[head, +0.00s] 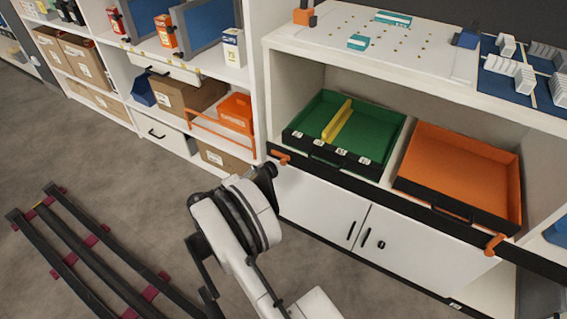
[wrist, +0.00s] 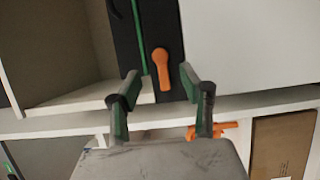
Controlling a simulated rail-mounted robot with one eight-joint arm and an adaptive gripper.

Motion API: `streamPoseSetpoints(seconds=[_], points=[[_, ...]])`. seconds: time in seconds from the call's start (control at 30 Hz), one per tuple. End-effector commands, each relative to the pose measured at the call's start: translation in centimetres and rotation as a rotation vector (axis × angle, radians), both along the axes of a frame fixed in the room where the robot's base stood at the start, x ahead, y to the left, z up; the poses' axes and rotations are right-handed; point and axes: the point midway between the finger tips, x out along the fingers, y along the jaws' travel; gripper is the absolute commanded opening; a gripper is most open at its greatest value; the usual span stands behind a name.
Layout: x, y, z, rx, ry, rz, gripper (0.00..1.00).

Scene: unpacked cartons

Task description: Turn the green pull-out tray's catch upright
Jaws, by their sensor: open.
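The green pull-out tray (head: 375,147) sits on the left of the open shelf bay, with a black front and a yellow divider. Its orange catch (head: 281,157) is at the left end of the black front bar and lies roughly sideways along it. In the wrist view the catch (wrist: 163,72) runs lengthwise along the black front (wrist: 160,25), which stands vertical in that picture. My gripper (wrist: 160,77) is open, its two fingers on either side of the catch in the picture. Contact and exact depth cannot be told. In the head view my arm hides most of the gripper.
An orange tray (head: 460,165) sits right of the green one, with another orange catch (head: 495,243) at the bar's right end. White cabinet doors (head: 325,205) are below. A shelf upright and an orange rail (head: 215,135) lie left of the catch. Dark rails (head: 90,250) lie on the floor.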

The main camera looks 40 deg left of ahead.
Motion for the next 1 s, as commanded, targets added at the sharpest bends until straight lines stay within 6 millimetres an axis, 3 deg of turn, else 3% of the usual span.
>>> streamPoseSetpoints(seconds=[0.2, 0.4, 0.6, 0.9, 1.0], points=[[4.0, -1.3, 0.0, 0.0, 0.001, -0.003, 0.4], [6.6, -2.1, 0.0, 0.0, 0.001, -0.001, 0.4], [7.9, -2.4, 0.0, 0.0, 0.001, 0.0, 0.4], [8.0, -2.4, 0.0, 0.0, 0.001, 0.001, 0.4], [8.0, -2.4, 0.0, 0.0, 0.001, 0.0, 0.27]])
